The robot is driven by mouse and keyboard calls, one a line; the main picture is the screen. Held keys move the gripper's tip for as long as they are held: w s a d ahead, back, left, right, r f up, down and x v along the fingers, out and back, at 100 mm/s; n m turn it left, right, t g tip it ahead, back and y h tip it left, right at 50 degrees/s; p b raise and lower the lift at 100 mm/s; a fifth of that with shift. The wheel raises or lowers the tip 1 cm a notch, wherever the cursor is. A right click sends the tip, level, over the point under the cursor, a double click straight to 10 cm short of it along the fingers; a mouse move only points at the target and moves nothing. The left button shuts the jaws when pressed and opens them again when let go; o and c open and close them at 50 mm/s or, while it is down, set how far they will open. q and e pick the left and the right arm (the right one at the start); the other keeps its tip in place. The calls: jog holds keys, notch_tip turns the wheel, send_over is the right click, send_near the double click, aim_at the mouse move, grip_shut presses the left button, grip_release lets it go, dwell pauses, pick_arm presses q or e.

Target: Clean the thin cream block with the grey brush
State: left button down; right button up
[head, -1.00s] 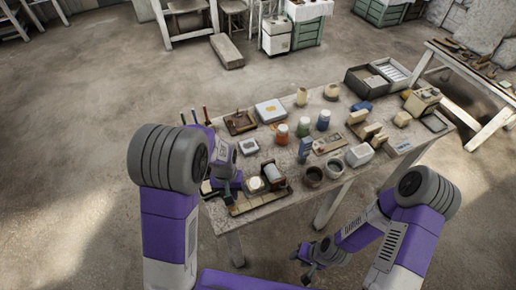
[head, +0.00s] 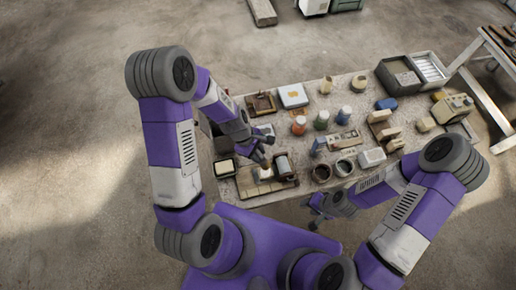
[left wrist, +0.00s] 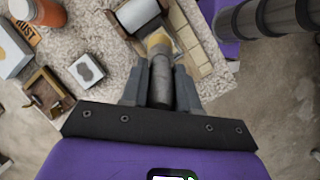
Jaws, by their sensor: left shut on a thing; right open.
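My left gripper (left wrist: 160,92) is shut on the grey brush (left wrist: 160,80), a dark grey handle with a yellowish tip. In the head view my left gripper (head: 262,150) is over the table's near left part, just behind a wooden tray (head: 252,191). The brush tip points toward the tray; whether it touches anything is unclear. Cream flat pieces (left wrist: 197,50) lie in the tray, and I cannot tell which is the thin cream block. A grey-white block (left wrist: 138,14) is beside them. My right gripper (head: 316,215) is open and empty off the table's front edge.
A green-edged pad (head: 224,168) is left of the tray. Bottles (head: 299,125), a white box (head: 293,95) and a brown tray (head: 261,104) are farther back. Open bins (head: 400,76) stand at the far right.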

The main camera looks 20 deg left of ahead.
pick_arm(q)
jog(key=shift+w+f+b, duration=0.1)
jog(key=shift+f+b, duration=2.45)
jog(key=shift+f, duration=0.65)
